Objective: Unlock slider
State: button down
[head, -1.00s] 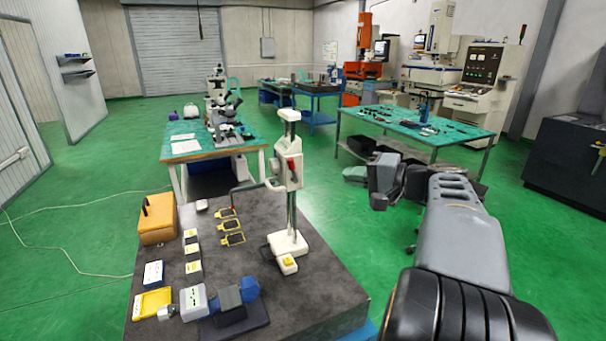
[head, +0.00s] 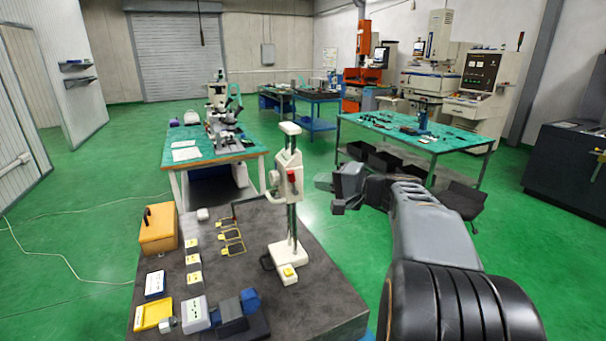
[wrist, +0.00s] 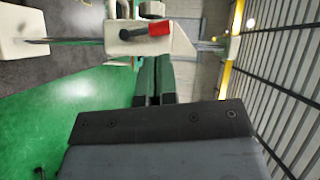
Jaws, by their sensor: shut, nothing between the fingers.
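A white stand with an upright column stands on the dark table. Its slider (head: 288,181) sits partway up the column and carries a red lever (head: 292,177). In the wrist view the slider (wrist: 118,38) lies sideways ahead of my fingers, with its red lever (wrist: 159,29) above the fingertips. My gripper (head: 322,182) is to the right of the slider at about its height, with a visible gap. In the wrist view my gripper (wrist: 152,84) has its dark green fingers together, empty and pointing toward the slider. I cannot tell the exact distance.
The stand's base (head: 288,259) has a yellow button in front. The dark tabletop (head: 320,300) also holds an orange box (head: 158,232), a yellow tray (head: 153,314) and several small devices at the left. Green floor is open to the right; a teal workbench (head: 400,126) stands behind.

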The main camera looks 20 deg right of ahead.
aim_at(294, 177)
jog(key=shift+p+x, duration=0.85)
jog(key=shift+x, duration=2.1)
jog(key=shift+a+f+b, duration=0.1)
jog(key=shift+b, duration=0.3)
